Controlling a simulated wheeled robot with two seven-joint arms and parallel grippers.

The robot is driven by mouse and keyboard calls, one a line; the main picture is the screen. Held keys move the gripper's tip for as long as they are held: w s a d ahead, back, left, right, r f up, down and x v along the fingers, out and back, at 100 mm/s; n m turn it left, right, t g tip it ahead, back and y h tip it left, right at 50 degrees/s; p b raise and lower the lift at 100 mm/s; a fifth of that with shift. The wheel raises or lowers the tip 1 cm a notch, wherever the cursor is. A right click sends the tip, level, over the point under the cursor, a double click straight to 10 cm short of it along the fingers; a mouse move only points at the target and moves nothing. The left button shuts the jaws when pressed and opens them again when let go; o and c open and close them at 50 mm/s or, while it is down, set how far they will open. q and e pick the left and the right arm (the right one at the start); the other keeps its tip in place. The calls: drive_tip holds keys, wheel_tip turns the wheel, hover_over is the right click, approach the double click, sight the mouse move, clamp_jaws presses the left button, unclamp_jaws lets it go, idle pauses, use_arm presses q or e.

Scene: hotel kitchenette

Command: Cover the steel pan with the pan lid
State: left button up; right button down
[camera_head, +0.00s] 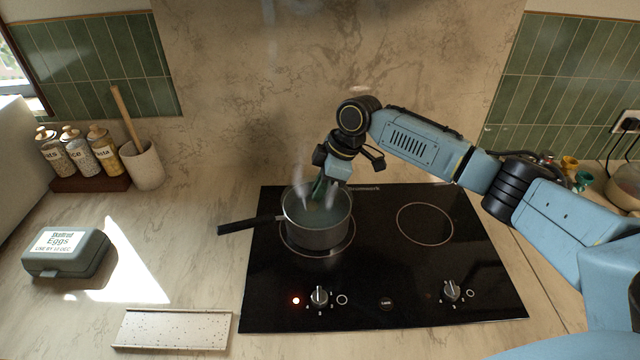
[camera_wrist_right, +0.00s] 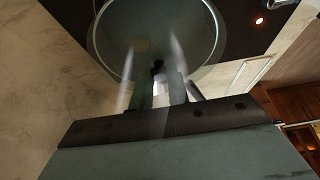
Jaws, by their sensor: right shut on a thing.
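The steel pan (camera_head: 318,238) stands on the rear left ring of the black hob, its dark handle pointing left. My right gripper (camera_head: 325,192) is directly over the pan, pointing down. It is shut on the small dark knob of the pan lid (camera_wrist_right: 157,66), which seems to be see-through glass. In the right wrist view the round pan rim (camera_wrist_right: 218,38) surrounds the knob and fingertips (camera_wrist_right: 160,88). The lid lies over the pan opening; I cannot tell whether it rests on the rim or hangs just above it. My left gripper is not in view.
Pale wisps like steam rise around the pan. The hob (camera_head: 400,285) has a lit red light and two knobs; its right ring is bare. An egg box (camera_head: 66,252), a speckled board (camera_head: 172,330), jars (camera_head: 105,150) and a utensil pot (camera_head: 142,167) stand left.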

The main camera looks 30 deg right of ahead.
drive_tip(key=shift+r+p, duration=0.1)
drive_tip(key=shift+p, duration=0.35)
idle(0.6)
drive_tip(key=shift+f+p, duration=0.45)
drive_tip(key=shift+f, duration=0.05)
idle(1.3)
idle(0.3)
drive_tip(key=c, duration=1.3)
unclamp_jaws()
drive_tip(key=shift+o, duration=0.6)
drive_tip(key=o, duration=0.4)
drive_tip(key=shift+r, duration=0.1)
